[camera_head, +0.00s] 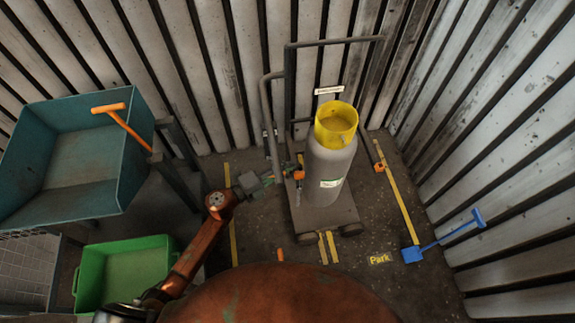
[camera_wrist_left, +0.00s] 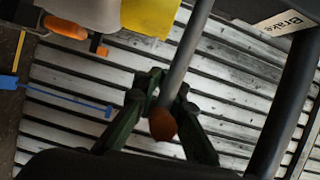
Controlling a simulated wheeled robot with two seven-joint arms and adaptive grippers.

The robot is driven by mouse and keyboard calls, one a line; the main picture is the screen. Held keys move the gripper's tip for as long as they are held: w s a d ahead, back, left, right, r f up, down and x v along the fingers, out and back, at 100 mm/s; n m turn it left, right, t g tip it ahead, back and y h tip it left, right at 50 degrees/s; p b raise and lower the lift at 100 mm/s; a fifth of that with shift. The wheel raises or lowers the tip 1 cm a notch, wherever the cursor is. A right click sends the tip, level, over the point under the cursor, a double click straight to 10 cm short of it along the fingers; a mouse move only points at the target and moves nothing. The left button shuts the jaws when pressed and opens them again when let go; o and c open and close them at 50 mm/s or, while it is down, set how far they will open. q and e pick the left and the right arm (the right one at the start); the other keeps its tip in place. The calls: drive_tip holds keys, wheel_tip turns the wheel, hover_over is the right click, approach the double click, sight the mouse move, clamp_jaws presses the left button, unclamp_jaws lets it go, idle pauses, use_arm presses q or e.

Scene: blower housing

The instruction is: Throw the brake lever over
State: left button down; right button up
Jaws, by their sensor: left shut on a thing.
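The brake lever (camera_wrist_left: 180,68) is a thin grey rod with a rounded orange-brown knob at its end, in the left wrist view. My left gripper (camera_wrist_left: 163,95) has its dark green fingers on either side of the rod, shut on it just short of the knob. In the head view my left gripper (camera_head: 272,179) is at the left side of the trolley (camera_head: 317,212); the lever is hard to separate from the frame there. A label reading "Brake" (camera_wrist_left: 284,22) shows in the left wrist view. My right gripper is not in view.
A grey cylinder with a yellow collar (camera_head: 336,125) stands on the trolley. A teal bin (camera_head: 80,155) with an orange-handled tool and a green crate (camera_head: 125,275) are at left. A blue shovel (camera_head: 435,245) lies right, near the "Park" floor mark (camera_head: 380,259). Corrugated walls enclose the corner.

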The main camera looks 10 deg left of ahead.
use_arm(q)
drive_tip(key=shift+f, duration=0.25)
drive_tip(key=c, duration=1.9)
unclamp_jaws()
drive_tip(key=shift+r, duration=0.1)
drive_tip(key=shift+c, duration=0.2)
drive_tip(key=shift+a, duration=0.1)
drive_tip(key=v, duration=1.2)
